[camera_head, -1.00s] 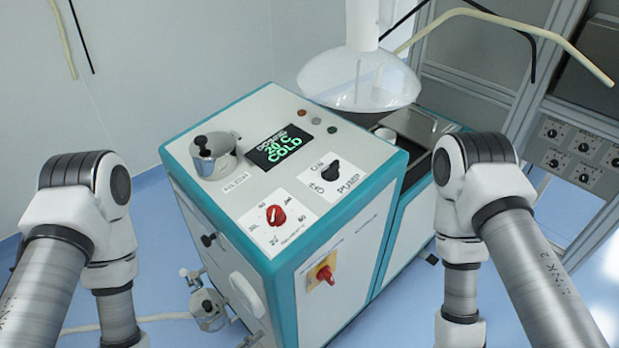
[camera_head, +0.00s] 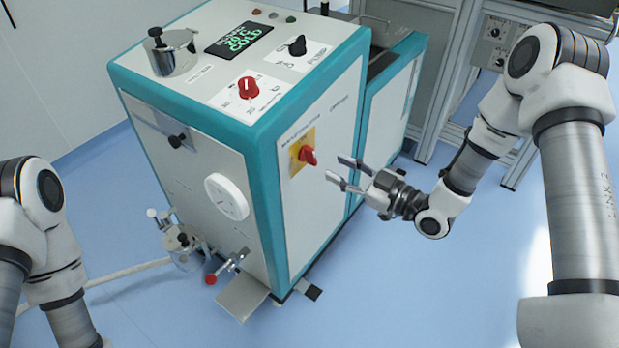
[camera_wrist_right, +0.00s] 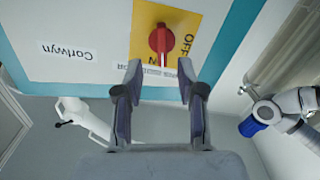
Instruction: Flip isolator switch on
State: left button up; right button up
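The isolator switch is a red rotary handle (camera_head: 307,155) on a yellow plate (camera_head: 296,163), on the front panel of the white and teal machine. In the right wrist view the red handle (camera_wrist_right: 161,40) stands just beyond my fingertips, on a plate (camera_wrist_right: 186,18) with "OFF" partly readable. My right gripper (camera_head: 337,172) is open and empty, just right of the handle and apart from it. Its two spread fingers also show in the right wrist view (camera_wrist_right: 157,75). My left arm shows at the left edge of the head view, but its gripper is out of view.
The machine top (camera_head: 205,75) carries a red knob (camera_head: 248,87), a black pump knob (camera_head: 297,45), a green-lit display (camera_head: 239,38) and a metal pot (camera_head: 172,52). A red-tipped valve (camera_head: 211,279) sticks out low at the left.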

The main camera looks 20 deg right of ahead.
aim_at(315, 157)
jog(key=x, duration=0.7)
jog(key=shift+w+a+r+b, duration=0.1)
jog(key=shift+a+r+b, duration=0.1)
jog(key=shift+a+b, duration=0.1)
grip_shut()
